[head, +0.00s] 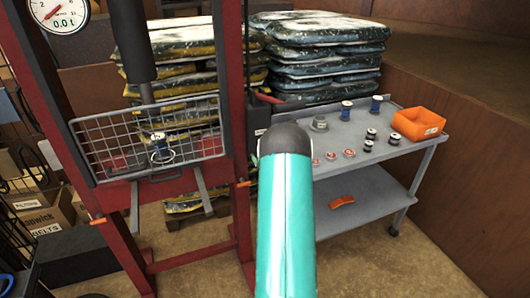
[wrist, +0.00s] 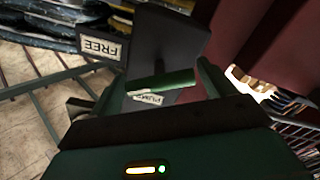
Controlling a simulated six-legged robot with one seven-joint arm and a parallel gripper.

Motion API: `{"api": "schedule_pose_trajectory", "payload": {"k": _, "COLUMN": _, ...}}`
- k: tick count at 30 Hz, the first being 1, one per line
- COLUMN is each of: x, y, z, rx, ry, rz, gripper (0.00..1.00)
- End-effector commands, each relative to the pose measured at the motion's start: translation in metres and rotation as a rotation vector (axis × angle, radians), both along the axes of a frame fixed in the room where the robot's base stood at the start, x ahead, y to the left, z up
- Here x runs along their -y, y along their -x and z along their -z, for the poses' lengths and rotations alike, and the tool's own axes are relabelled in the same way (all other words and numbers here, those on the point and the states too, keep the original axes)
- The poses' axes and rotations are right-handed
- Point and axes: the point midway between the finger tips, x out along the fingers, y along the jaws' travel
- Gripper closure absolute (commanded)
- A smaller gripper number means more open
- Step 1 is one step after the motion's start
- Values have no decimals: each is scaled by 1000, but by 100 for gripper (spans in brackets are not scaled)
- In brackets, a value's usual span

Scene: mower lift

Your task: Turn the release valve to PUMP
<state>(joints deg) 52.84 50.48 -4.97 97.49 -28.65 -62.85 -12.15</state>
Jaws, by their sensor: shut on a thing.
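The release valve block (wrist: 165,40) is dark, with a FREE label (wrist: 101,46) at its left and a PUMP label (wrist: 170,98) lower down, partly covered. A green lever (wrist: 160,84) crosses in front of the block, over the upper edge of the PUMP label. My gripper (wrist: 160,88) is shut on the lever, with a finger at either end of the visible bar. In the head view a dark block with a small pale label (head: 260,131) shows on the press's right post, while my teal arm hides my gripper and the lever.
The red press frame (head: 240,90) carries a wire guard (head: 100,140) and a gauge (head: 58,14). A grey cart (head: 345,135) with spools and an orange bin (head: 418,123) stands right of my arm. Stacked bags (head: 315,55) stand behind. Floor is open in front.

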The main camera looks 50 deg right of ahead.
Motion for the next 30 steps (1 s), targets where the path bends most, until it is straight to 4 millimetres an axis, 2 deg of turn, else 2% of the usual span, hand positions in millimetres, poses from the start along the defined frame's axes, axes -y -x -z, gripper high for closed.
{"api": "schedule_pose_trajectory", "payload": {"k": 21, "x": -1, "y": -1, "z": 1, "rx": -347, "ry": 585, "rz": -1, "gripper": 41}}
{"api": "schedule_pose_trajectory", "payload": {"k": 30, "x": -1, "y": -1, "z": 2, "rx": -465, "ry": 783, "rz": -1, "gripper": 41}}
